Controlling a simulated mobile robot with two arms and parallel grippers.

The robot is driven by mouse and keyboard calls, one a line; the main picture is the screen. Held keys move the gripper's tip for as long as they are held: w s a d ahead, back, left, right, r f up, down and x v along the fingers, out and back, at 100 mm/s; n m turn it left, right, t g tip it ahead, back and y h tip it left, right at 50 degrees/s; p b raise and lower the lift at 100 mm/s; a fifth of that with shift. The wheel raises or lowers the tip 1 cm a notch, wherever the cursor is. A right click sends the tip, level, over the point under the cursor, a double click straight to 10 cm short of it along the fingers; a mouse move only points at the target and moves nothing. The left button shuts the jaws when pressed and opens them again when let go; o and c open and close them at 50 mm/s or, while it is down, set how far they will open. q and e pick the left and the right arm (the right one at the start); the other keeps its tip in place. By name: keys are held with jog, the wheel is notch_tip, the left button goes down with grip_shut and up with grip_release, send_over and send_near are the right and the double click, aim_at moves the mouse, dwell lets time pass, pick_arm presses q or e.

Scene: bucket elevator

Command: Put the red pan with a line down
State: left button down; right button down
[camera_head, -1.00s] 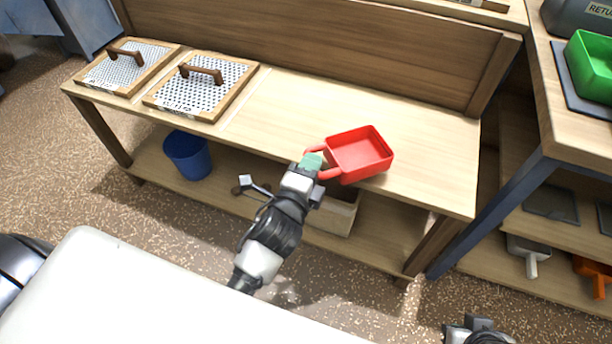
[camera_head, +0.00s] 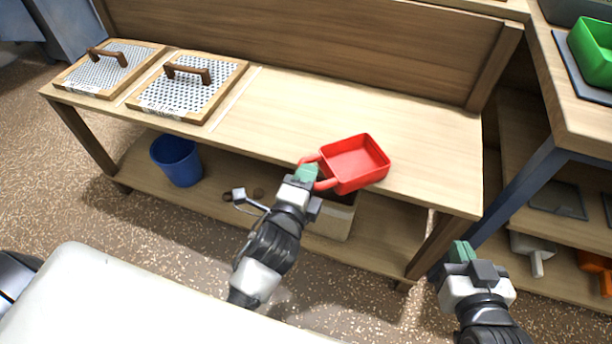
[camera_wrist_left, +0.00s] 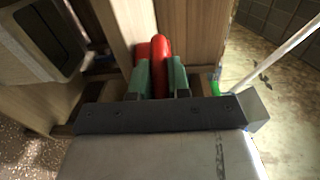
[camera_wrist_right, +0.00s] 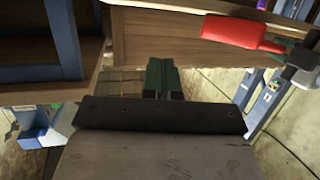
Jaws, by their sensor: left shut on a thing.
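The red pan (camera_head: 358,160) is a square open tray with a looped handle. It is at the front edge of the wooden bench (camera_head: 290,110), partly overhanging it; I cannot tell if it touches the top. I see no line on the pan. My left gripper (camera_head: 308,172) is shut on the pan's handle, whose red bar shows between the green fingers in the left wrist view (camera_wrist_left: 162,65). My right gripper (camera_head: 461,250) is in front of the bench's right end, its fingers together with nothing between them. The pan also shows in the right wrist view (camera_wrist_right: 232,31).
Two perforated panels with brown handles, one (camera_head: 190,88) beside the other (camera_head: 108,68), lie on the bench's left. A blue bucket (camera_head: 176,160) and a box (camera_head: 335,215) are on the lower shelf. A green tray (camera_head: 595,50) is on the right table. The bench's middle is clear.

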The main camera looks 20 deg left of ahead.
pick_arm(q)
jog(key=shift+f, duration=0.1)
jog(key=c, duration=1.1)
grip_release()
